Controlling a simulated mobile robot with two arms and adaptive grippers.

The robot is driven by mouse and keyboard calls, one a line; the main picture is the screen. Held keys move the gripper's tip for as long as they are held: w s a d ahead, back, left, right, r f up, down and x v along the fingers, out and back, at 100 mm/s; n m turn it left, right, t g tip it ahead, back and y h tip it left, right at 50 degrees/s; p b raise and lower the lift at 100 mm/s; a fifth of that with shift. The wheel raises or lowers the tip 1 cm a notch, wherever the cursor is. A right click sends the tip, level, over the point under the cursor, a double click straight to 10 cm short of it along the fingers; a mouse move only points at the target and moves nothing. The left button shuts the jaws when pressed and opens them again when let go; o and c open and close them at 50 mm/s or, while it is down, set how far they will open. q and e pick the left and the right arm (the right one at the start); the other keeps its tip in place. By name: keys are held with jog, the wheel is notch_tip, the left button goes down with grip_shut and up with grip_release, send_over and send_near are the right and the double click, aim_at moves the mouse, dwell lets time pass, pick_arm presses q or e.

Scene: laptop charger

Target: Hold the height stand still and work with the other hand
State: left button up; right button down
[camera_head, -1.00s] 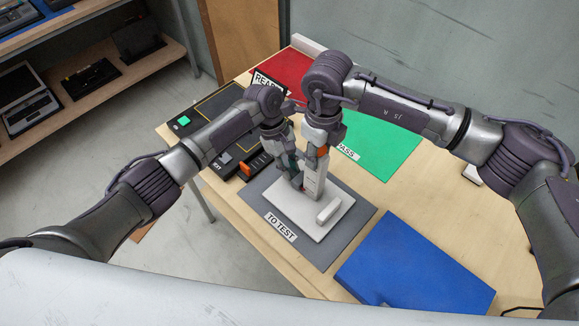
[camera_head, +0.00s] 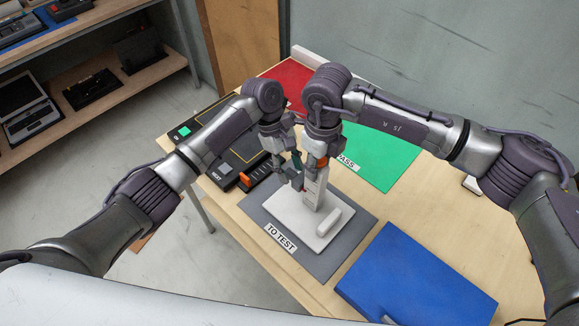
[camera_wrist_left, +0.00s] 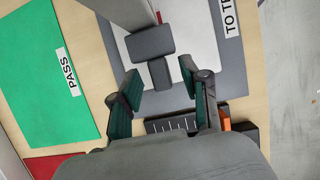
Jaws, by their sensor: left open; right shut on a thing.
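The height stand has a white base (camera_head: 290,218) and an upright white column (camera_head: 315,188). It stands on the grey TO TEST mat (camera_head: 352,235). My right gripper (camera_head: 320,163) is shut on the upper part of the column; its fingertips are partly hidden. My left gripper (camera_head: 294,175) is open close to the column's left side. In the left wrist view, its two fingers (camera_wrist_left: 160,80) are apart, with a dark grey block (camera_wrist_left: 152,42) and smaller piece of the stand just beyond them. I cannot tell whether they touch it.
A black device (camera_head: 222,168) with a strip of orange and black parts lies left of the mat. A blue block (camera_head: 418,275) lies at the front right. A green PASS mat (camera_head: 385,155) and a red mat (camera_head: 283,75) lie behind. Bare wood is free at the right.

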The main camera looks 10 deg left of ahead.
pick_arm(q)
jog(key=w+a+r, duration=0.2)
jog(key=w+a, duration=0.5)
jog(key=a, duration=0.3)
jog(key=shift+w+a+r, duration=0.3)
jog(key=shift+a+r, duration=0.05)
pick_arm(e)
jog(key=c, duration=0.8)
grip_release()
jog(key=shift+o, duration=0.2)
